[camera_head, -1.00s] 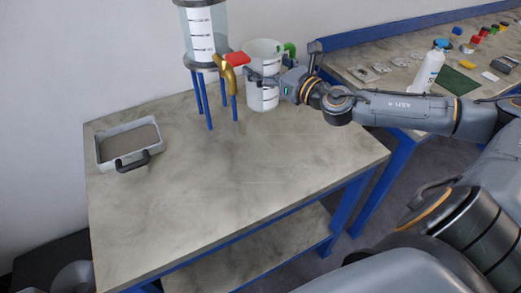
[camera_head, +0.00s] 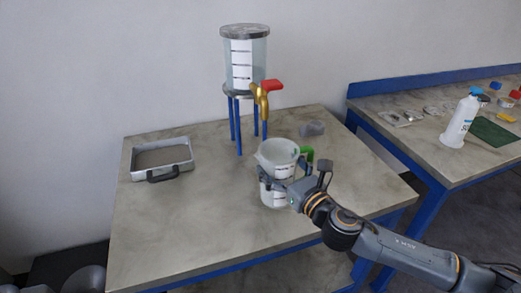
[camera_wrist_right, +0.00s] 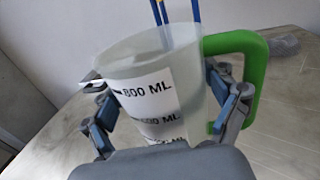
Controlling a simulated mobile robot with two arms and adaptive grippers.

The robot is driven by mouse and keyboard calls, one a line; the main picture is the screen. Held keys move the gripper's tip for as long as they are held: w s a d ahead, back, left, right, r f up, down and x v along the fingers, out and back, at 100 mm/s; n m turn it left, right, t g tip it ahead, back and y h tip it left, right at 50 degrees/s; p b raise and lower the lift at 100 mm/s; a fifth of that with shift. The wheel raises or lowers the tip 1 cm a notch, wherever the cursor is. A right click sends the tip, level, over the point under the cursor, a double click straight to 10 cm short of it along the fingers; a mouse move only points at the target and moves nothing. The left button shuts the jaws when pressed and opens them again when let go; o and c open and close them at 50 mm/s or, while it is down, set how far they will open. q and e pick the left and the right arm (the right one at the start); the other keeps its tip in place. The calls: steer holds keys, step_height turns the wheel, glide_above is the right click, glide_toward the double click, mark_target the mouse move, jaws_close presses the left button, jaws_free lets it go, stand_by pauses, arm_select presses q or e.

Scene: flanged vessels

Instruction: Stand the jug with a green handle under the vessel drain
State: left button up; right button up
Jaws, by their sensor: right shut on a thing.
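The jug with a green handle (camera_head: 277,158) is a translucent white jug with volume marks. My right gripper (camera_head: 277,181) is shut on its body, with one finger on each side in the right wrist view (camera_wrist_right: 168,110). The jug is upright or nearly so, in front of the vessel; I cannot tell whether its base touches the table. The vessel (camera_head: 245,65) is a clear cylinder on blue legs at the back of the table. Its brass drain (camera_head: 261,101) with a red lever (camera_head: 272,85) points down, behind and above the jug. My left gripper is not in view.
A grey tray (camera_head: 135,172) with a black handle stands at the table's left. The table's front left (camera_head: 190,230) is clear. A side bench on the right holds a white bottle (camera_head: 461,118).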

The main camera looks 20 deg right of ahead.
steer(key=f+x, duration=0.1)
steer(key=x, duration=1)
steer(key=shift+w+f+p, duration=0.25)
steer(key=shift+p, duration=0.1)
steer(key=shift+f, duration=0.1)
steer(key=o, duration=1.1)
steer(key=shift+a+f, duration=0.1)
steer(key=shift+s, duration=0.15)
steer(key=b+v, duration=0.1)
steer(key=v, duration=1.1)
steer(key=shift+r, duration=0.2)
